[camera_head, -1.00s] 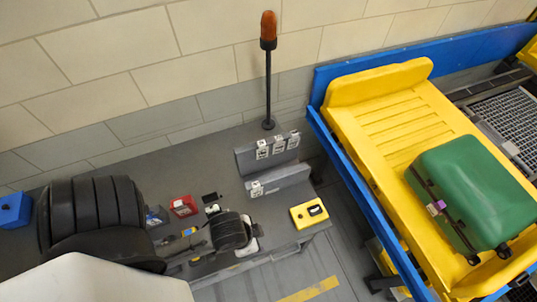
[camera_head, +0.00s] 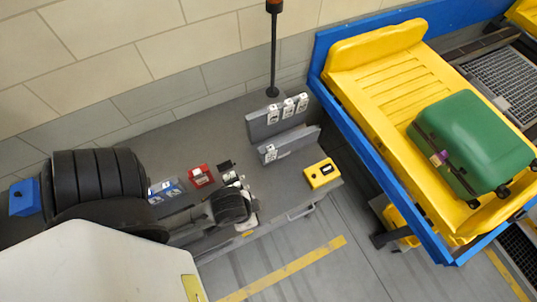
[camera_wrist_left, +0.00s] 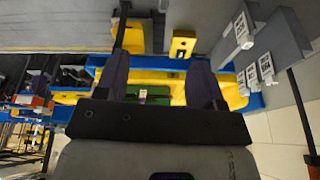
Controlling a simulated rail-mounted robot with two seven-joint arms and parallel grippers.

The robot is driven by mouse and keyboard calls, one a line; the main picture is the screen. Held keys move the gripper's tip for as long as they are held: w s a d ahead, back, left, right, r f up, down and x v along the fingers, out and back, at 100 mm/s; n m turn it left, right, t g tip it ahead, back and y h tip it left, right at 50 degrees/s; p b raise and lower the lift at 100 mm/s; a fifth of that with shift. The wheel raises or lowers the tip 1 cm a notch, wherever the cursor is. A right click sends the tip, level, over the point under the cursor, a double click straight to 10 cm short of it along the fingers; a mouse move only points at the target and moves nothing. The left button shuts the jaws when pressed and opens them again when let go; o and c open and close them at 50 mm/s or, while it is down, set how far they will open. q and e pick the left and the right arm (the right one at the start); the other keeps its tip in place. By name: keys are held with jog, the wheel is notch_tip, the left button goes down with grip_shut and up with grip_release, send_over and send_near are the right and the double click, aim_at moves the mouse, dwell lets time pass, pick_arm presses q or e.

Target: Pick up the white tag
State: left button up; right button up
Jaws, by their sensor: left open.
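White tags with dark print stand in slots of a grey two-row rack in the head view. Three are in the back row, (camera_head: 273,113), (camera_head: 288,107) and (camera_head: 302,103), and one white tag (camera_head: 271,152) is in the front row. Which one is meant, I cannot tell. My left gripper (camera_head: 238,203) is left of and in front of the rack, apart from it. In the left wrist view its fingers (camera_wrist_left: 162,78) are spread with nothing held between them, and white tags (camera_wrist_left: 265,66) show to their right. My right gripper is not in view.
A yellow box with a black top (camera_head: 322,174) sits at the bench's right end. A red box (camera_head: 200,176) and blue-white packs (camera_head: 166,190) lie behind my left arm. A lamp pole (camera_head: 273,60) stands behind the rack. A yellow tray (camera_head: 375,85) holds a green suitcase (camera_head: 475,150).

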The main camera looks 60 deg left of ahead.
pick_arm(q)
jog(key=shift+w+r, duration=0.15)
jog(key=shift+w, duration=0.35)
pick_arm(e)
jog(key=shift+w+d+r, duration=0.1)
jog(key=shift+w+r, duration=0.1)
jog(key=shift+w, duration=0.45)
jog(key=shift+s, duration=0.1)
pick_arm(q)
jog(key=shift+s, duration=0.15)
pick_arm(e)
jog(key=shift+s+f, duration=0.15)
